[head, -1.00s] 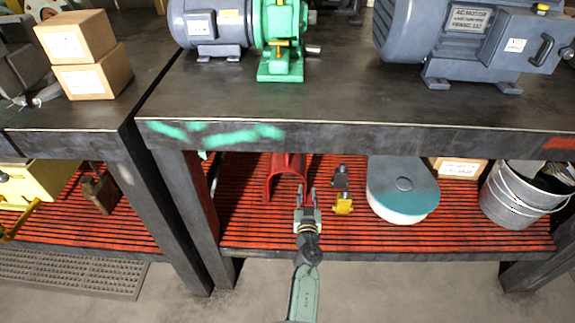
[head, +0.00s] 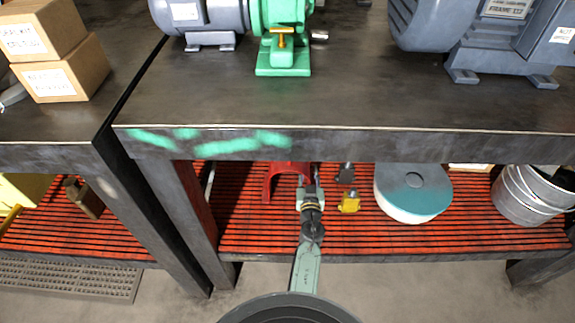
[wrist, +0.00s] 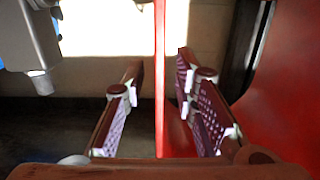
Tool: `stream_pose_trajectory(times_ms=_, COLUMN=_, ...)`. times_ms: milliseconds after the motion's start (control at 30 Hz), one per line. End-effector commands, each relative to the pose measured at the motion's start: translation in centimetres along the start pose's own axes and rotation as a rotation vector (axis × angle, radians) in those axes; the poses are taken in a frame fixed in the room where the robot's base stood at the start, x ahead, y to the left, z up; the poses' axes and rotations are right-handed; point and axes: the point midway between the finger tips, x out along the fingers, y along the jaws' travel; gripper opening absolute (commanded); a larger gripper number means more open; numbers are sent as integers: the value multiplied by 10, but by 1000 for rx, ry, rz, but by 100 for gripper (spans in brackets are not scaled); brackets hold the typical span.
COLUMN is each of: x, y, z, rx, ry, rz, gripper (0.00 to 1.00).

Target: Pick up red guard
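The red guard (head: 273,177) is an arched red piece on the slatted lower shelf, its top partly hidden by the table edge. My gripper (head: 309,182) is at its right side, under the table edge. In the wrist view, the thin red edge of the guard (wrist: 160,60) runs upright between the two fingers of my gripper (wrist: 160,103). The fingers are open, with a gap showing on each side of that edge. A broad red surface of the guard also fills the right of the wrist view.
A yellow-and-dark fitting (head: 349,202) sits just right of my gripper. A round teal-topped white drum (head: 413,195) and a metal bucket (head: 530,196) stand farther right. The workbench edge (head: 360,143) overhangs the shelf, and a table leg (head: 183,215) stands left.

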Motion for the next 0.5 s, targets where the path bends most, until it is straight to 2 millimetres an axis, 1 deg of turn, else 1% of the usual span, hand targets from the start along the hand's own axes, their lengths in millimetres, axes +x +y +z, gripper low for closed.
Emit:
stream_pose_trajectory(times_ms=200, x=0, y=0, z=0, rx=1, ry=0, rz=0, gripper=26)
stream_pose_trajectory(times_ms=500, x=0, y=0, z=0, rx=0, ry=0, rz=0, gripper=6)
